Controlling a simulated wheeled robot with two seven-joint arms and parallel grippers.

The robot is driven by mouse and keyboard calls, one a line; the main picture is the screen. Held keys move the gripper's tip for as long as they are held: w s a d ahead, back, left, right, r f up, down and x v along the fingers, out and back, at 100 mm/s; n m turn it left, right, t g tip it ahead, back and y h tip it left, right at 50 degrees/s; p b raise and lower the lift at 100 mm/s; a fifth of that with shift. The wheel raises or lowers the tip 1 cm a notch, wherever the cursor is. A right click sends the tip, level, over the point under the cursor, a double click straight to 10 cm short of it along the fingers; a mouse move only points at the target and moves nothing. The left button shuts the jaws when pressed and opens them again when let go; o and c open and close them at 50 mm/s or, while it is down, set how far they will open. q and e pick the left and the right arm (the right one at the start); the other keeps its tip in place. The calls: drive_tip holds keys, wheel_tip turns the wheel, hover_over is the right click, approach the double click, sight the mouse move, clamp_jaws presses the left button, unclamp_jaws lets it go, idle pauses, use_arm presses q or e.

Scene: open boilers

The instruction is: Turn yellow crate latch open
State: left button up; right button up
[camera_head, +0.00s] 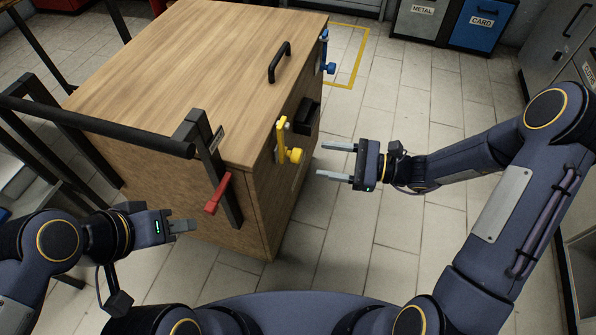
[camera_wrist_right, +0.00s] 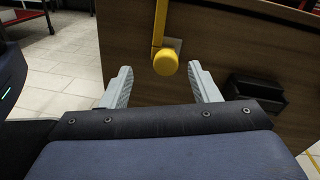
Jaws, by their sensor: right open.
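The wooden crate (camera_head: 190,70) stands at the upper left in the head view. Its yellow latch (camera_head: 284,143) sits on the side facing my right arm, with a vertical bar and a round knob low on it. In the right wrist view the yellow latch's knob (camera_wrist_right: 165,61) shows ahead, between the fingertips in the picture. My right gripper (camera_head: 323,160) is open, empty and apart from the latch, with its fingers pointing at it. My left gripper (camera_head: 191,226) is at the lower left, near the crate's front face; whether its fingers are open is unclear.
A blue latch (camera_head: 326,60), a black handle (camera_head: 280,62) and a black catch (camera_head: 306,117) are on the crate. A red-handled lever (camera_head: 217,195) and black push bar (camera_head: 100,128) are at its left. Tiled floor (camera_head: 400,110) is clear to the right.

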sight(298, 156)
drive_tip(key=shift+m+t, duration=0.3)
drive_tip(key=shift+m, duration=0.3)
drive_tip(key=w+a, duration=0.1)
drive_tip(key=a, duration=0.1)
drive_tip(key=w+a+f+b, duration=0.1)
drive_tip(key=a, duration=0.2)
drive_tip(key=w+a+f, duration=0.1)
drive_tip(key=a, duration=0.1)
drive_tip(key=shift+a+f+b, duration=0.15)
drive_tip(key=shift+a+b, duration=0.2)
drive_tip(key=shift+b, duration=0.05)
use_arm(q)
wheel_tip(298, 156, down, 2)
drive_tip(key=shift+f, duration=0.25)
